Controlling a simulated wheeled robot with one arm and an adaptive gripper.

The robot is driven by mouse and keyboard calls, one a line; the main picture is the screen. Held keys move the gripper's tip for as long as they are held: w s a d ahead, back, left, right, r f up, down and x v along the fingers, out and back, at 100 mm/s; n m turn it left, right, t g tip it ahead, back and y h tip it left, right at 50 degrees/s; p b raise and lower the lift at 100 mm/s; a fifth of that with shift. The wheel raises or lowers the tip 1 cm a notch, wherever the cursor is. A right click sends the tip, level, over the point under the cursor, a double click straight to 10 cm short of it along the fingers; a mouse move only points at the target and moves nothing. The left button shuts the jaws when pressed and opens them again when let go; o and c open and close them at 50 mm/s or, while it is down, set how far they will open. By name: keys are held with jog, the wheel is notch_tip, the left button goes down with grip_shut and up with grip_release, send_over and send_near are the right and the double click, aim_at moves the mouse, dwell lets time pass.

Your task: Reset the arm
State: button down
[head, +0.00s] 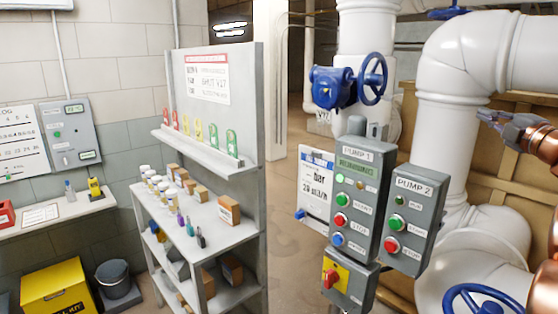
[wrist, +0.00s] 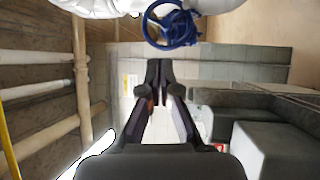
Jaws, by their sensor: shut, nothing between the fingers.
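My gripper (head: 488,118) is at the right of the head view, in front of the large white pipe. Part of my copper-coloured arm shows behind it at the right edge. In the wrist view my gripper (wrist: 159,72) points up the picture, with its fingers together and empty. A blue valve handwheel (wrist: 171,26) appears beyond the fingertips there, apart from them.
The PUMP 1 panel (head: 352,195) and PUMP 2 panel (head: 409,212) stand left of my gripper. White pipes (head: 462,62) and a blue handwheel (head: 484,297) are close by. A shelf unit (head: 228,228) with small goods stands left. Floor (head: 288,262) shows between shelf and panels.

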jog(key=s+a+f+m+g+h, duration=0.45)
jog(key=s+f+m+g, duration=0.2)
jog(key=f+m, duration=0.35)
jog(key=s+a+f+m+g+h, duration=0.3)
jog(key=s+f+m+g+h, duration=0.3)
jog(key=f+m, duration=0.45)
jog(key=s+a+f+g+y, duration=0.2)
jog(key=s+a+f+g, duration=0.1)
jog(key=s+a+f, duration=0.3)
jog(key=s+a+f+g+y, duration=0.3)
jog(key=s+a+f, duration=0.3)
jog(key=s+a, duration=0.4)
jog(key=s+a+f+g+y, duration=0.2)
jog(key=s+a+f, duration=0.4)
jog(key=s, duration=0.8)
jog(key=a+n+g, duration=0.1)
jog(key=a, duration=0.2)
jog(key=shift+d+y, duration=0.15)
jog(key=shift+y, duration=0.1)
